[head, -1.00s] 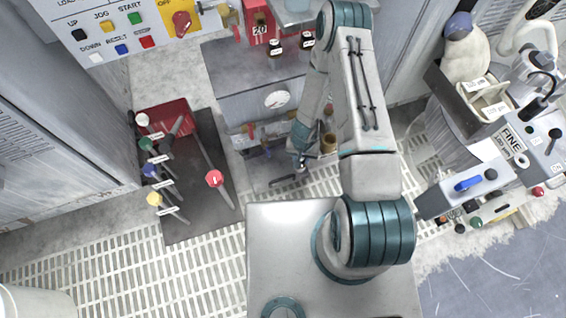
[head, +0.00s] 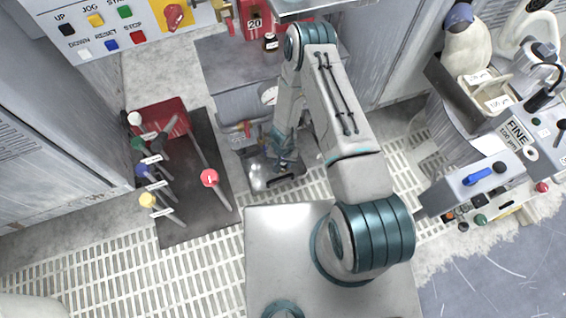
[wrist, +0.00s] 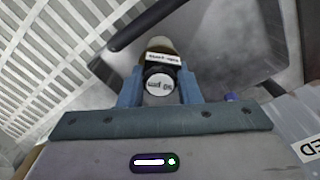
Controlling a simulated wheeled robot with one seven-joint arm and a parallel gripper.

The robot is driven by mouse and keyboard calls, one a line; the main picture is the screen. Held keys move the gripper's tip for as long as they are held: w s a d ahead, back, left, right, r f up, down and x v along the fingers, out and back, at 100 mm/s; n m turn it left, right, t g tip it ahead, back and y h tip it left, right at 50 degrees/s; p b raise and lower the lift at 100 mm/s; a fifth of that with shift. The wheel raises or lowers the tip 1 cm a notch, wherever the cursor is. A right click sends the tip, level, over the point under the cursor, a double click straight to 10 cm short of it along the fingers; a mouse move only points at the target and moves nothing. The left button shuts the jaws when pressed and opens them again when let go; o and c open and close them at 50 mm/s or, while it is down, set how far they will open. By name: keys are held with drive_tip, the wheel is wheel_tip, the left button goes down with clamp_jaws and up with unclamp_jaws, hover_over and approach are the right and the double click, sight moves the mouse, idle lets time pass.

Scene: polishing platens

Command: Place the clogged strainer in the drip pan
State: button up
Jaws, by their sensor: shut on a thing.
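In the head view my gripper (head: 284,162) is low, beyond my base, and the held thing is hidden there. A grey metal pan (head: 262,180), seemingly the drip pan, lies under my gripper. In the wrist view its grey surface (wrist: 225,45) is beyond the held thing; contact cannot be told.
A dark mat (head: 200,225) with a red box and several colour-knobbed rods lies at left. A cabinet with a gauge (head: 268,94) stands behind my arm. A crowded machine top (head: 490,175) is at right. Slatted floor grating (head: 110,275) is open at front left.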

drive_tip(key=shift+f, duration=0.1)
drive_tip(key=o, duration=1)
wheel_tip(320, 180, up, 41)
drive_tip(key=w+n+t+y+p, duration=0.1)
drive_tip(key=w+n+y+p, duration=0.1)
drive_tip(key=y+p, duration=0.15)
drive_tip(key=s+d+r+h, duration=0.1)
drive_tip(key=s+d+r, duration=0.2)
drive_tip(key=s+r, duration=0.2)
drive_tip(key=s+d+r+h, duration=0.1)
drive_tip(key=s+d+r, duration=0.3)
drive_tip(key=s+r, duration=0.1)
drive_tip(key=s+d+r+n+h, duration=0.1)
drive_tip(key=s+d+r, duration=0.2)
drive_tip(key=s+r, duration=0.3)
drive_tip(key=shift+d+r+h+p, duration=0.25)
drive_tip(key=shift+r+p, duration=0.15)
